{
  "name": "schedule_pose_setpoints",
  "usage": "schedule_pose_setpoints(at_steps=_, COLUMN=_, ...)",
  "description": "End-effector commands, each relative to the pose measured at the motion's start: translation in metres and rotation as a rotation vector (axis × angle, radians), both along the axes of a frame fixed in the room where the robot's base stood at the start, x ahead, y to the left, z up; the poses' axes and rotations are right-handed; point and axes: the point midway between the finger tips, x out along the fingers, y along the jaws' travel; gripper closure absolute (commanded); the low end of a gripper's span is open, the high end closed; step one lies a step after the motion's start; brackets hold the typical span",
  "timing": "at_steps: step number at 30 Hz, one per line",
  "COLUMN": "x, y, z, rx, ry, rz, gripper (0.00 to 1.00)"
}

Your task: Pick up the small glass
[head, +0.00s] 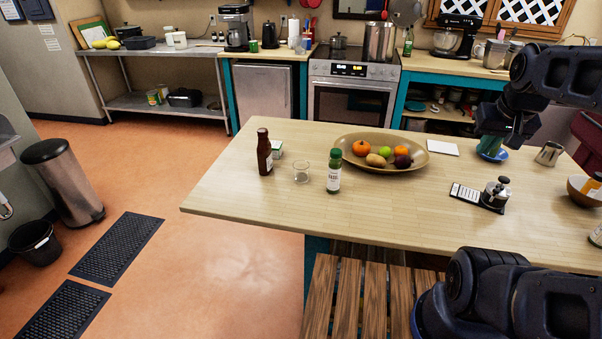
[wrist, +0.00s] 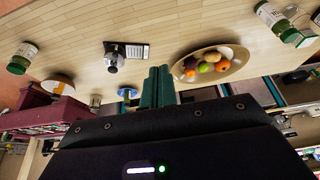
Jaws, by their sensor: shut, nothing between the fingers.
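The small glass (head: 302,173) is clear and stands upright on the left part of the wooden table, between a dark brown bottle (head: 264,152) and a green-capped bottle (head: 334,172). I cannot make the glass out in the wrist view. My gripper (head: 490,146) is at the right of the head view, above the table near a blue saucer (head: 496,155), far from the glass. Its teal fingers (wrist: 158,86) are together in the wrist view, with nothing between them.
A fruit bowl (head: 420,156) lies between the glass and my gripper. A small white box (head: 277,149) stands behind the glass. A moka pot (head: 496,192) and a metal cup (head: 549,153) are at the right. The table's left front is clear (head: 236,199).

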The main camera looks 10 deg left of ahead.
Motion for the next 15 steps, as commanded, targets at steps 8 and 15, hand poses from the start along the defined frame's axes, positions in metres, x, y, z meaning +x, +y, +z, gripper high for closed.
schedule_pose_setpoints(at_steps=8, x=0.0, y=0.0, z=0.0, rx=0.0, ry=0.0, rz=0.0, gripper=1.0)
schedule_pose_setpoints(at_steps=15, x=0.0, y=0.0, z=0.0, rx=0.0, ry=0.0, rz=0.0, gripper=0.69)
